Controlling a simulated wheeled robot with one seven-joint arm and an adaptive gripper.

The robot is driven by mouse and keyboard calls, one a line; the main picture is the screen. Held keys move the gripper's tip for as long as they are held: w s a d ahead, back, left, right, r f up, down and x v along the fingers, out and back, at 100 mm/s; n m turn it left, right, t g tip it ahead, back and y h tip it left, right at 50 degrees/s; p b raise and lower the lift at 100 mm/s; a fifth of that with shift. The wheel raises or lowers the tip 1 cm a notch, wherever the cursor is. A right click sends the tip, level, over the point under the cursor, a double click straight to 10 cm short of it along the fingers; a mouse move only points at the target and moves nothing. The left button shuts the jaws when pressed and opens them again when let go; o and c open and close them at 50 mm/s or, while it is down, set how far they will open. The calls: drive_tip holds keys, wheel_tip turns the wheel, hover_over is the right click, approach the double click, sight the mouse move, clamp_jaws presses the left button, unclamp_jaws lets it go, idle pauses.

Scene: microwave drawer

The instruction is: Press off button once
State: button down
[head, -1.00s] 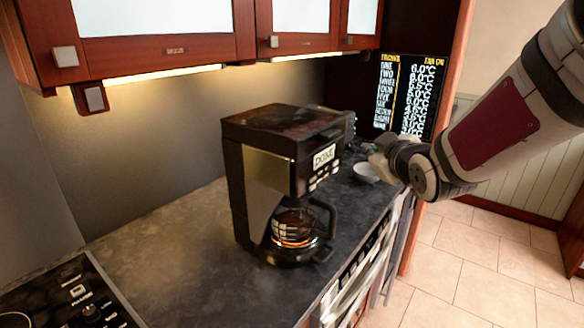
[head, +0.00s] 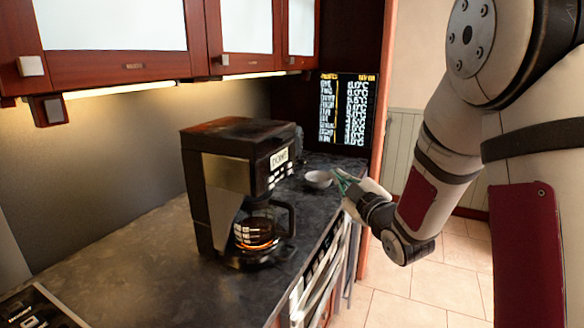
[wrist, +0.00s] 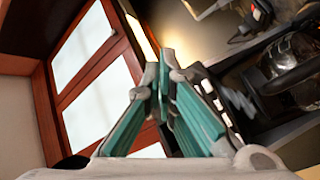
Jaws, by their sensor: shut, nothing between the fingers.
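A dark coffee maker (head: 230,172) with a glass pot (head: 257,234) stands on the counter. Its front panel has a lit display (head: 279,159) and a few small pale buttons (head: 283,174); I cannot read which is the off button. My gripper (head: 340,180), with teal fingers, is in the air to the right of the coffee maker, apart from it, by the small bowl. In the wrist view the fingertips (wrist: 160,62) meet with nothing between them. A dark panel with a row of pale squares (wrist: 222,108) shows just right of the fingers, partly hidden by them.
A small white bowl (head: 318,180) sits on the dark counter (head: 130,268) behind the coffee maker's right side. Red-framed cabinets (head: 120,67) hang above. A text screen (head: 345,110) is at the back. The tiled floor (head: 440,285) is open at right.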

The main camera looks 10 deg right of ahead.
sight(289, 165)
drive_tip(key=shift+a, duration=0.15)
drive_tip(key=w+a+b, duration=0.1)
drive_tip(key=w+a, duration=0.4)
drive_tip(key=a, duration=0.2)
drive_tip(key=shift+w, duration=0.15)
idle(1.4)
drive_tip(key=shift+w+a+b, duration=0.25)
drive_tip(key=shift+a+b, duration=0.05)
drive_tip(key=shift+b, duration=0.2)
drive_tip(key=shift+w+a, duration=0.15)
drive_tip(key=shift+a, duration=0.15)
idle(0.5)
drive_tip(key=shift+d, duration=0.15)
drive_tip(key=shift+s+d, duration=0.45)
drive_tip(key=shift+d, duration=0.05)
